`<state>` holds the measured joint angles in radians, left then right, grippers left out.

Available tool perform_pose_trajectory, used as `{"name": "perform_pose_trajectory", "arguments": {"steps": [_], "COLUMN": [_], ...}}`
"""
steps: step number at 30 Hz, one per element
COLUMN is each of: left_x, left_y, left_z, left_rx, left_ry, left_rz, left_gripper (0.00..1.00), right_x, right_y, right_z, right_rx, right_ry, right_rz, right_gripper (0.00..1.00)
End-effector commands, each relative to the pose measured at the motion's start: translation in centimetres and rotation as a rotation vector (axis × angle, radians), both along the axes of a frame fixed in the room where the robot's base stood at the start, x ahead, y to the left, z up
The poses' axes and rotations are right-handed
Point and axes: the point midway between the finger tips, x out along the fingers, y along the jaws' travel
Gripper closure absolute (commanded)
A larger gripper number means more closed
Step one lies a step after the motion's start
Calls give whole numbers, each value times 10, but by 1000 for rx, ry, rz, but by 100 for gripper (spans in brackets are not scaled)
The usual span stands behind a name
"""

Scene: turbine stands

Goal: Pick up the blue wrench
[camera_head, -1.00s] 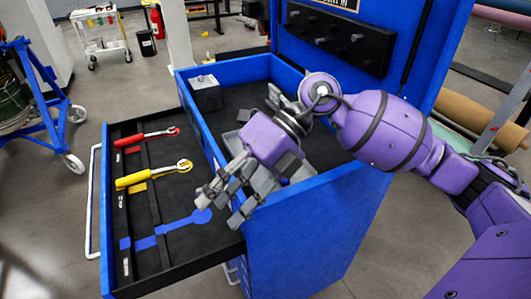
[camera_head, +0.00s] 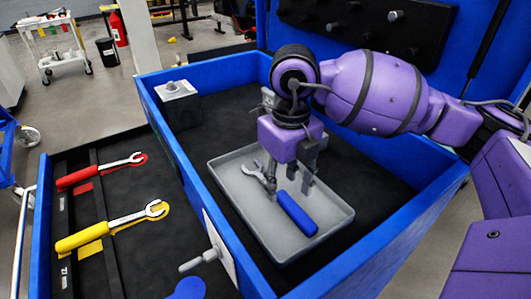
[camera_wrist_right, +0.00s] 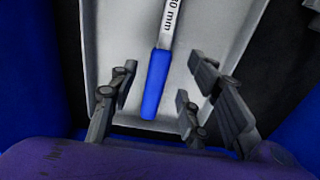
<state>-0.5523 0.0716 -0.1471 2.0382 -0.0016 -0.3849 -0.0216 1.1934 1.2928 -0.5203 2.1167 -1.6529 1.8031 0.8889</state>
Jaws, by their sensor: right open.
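The blue wrench (camera_head: 297,213) lies in a grey tray (camera_head: 327,222) on top of the blue cabinet. Its blue handle points to the lower right and its metal head (camera_head: 257,172) to the upper left. My right gripper (camera_head: 288,186) is open above the tray, over the middle of the wrench, fingers pointing down. In the right wrist view the wrench's blue handle (camera_wrist_right: 155,85) shows between the open fingers (camera_wrist_right: 150,110), with nothing held. A marking ending in "0 mm" is on its metal shaft. My left gripper is out of view.
An open drawer (camera_head: 120,258) at the left holds a red wrench (camera_head: 100,171) and a yellow wrench (camera_head: 110,227). A grey block (camera_head: 177,103) sits in the cabinet top's back left corner. Blue rims (camera_head: 228,71) surround the cabinet top.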

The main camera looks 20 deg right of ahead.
Motion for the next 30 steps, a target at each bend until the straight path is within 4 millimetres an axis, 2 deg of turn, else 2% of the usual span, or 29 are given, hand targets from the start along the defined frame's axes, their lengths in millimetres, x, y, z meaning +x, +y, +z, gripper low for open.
{"name": "perform_pose_trajectory", "arguments": {"steps": [6,15,25,30], "left_x": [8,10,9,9], "left_y": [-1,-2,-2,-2], "left_z": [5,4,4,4], "left_rx": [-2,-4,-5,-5], "left_ry": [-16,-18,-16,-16], "left_rz": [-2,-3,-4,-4], "left_gripper": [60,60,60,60], "right_x": [-2,-2,-2,-2], "right_y": [1,0,0,0], "right_z": [-33,-39,-39,-39], "right_rx": [1,1,2,2], "right_ry": [5,3,3,3], "right_rz": [1,1,1,1], "right_gripper": [56,56,98,100]}}
